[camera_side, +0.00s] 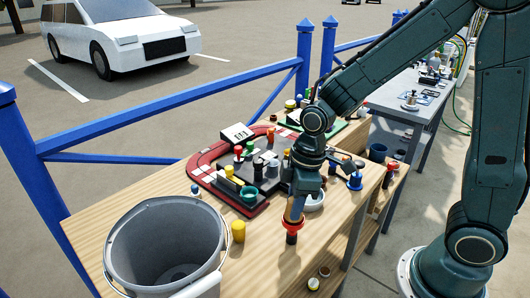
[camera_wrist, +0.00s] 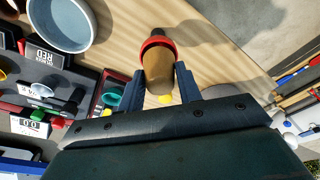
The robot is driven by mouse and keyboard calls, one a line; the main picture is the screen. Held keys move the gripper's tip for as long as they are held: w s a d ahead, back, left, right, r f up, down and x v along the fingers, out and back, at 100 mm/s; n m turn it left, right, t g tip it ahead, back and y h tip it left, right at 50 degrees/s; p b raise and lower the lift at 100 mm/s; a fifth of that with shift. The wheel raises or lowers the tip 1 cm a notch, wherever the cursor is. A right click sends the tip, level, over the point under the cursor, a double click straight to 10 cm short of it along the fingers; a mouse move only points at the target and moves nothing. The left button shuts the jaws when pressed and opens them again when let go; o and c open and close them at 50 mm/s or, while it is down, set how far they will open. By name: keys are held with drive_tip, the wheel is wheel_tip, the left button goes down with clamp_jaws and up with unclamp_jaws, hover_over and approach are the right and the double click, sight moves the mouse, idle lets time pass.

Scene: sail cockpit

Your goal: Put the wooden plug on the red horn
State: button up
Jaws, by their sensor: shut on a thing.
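The plug also shows below my gripper in the side view (camera_side: 295,208). The red horn (camera_side: 292,225) stands upright near the table's front edge, with a wide red rim on a dark body. In the wrist view its red rim (camera_wrist: 157,42) shows at the plug's far end. The plug is in line above the horn and appears to meet the rim. I cannot tell how far it sits inside.
A large grey bucket (camera_side: 170,215) stands on the wooden table at the left, with a yellow cylinder (camera_side: 238,232) beside it. A red-edged tray (camera_side: 205,160) with several small items lies behind. A teal cup (camera_side: 249,196) and a white bowl (camera_side: 314,202) are close by.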

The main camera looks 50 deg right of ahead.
drive_tip(key=shift+f, duration=0.1)
drive_tip(key=o, duration=1)
drive_tip(key=r, duration=0.4)
drive_tip(key=s+d+r, duration=0.1)
drive_tip(key=r, duration=0.7)
drive_tip(key=shift+s+d+r, duration=0.1)
drive_tip(key=shift+s+d, duration=0.05)
drive_tip(key=shift+s+d+r+m+t+h, duration=0.2)
drive_tip(key=shift+s+d+r+m+t, duration=0.55)
drive_tip(key=shift+s+m, duration=1.1)
drive_tip(key=shift+s+d+r+m+t+h, duration=0.2)
drive_tip(key=shift+s+d+r+m+t, duration=0.75)
drive_tip(key=shift+s, duration=1.5)
drive_tip(key=shift+s+d+r+m+t+h, duration=0.2)
drive_tip(key=shift+s+d+r+m+t, duration=0.3)
drive_tip(key=shift+s+m, duration=1.45)
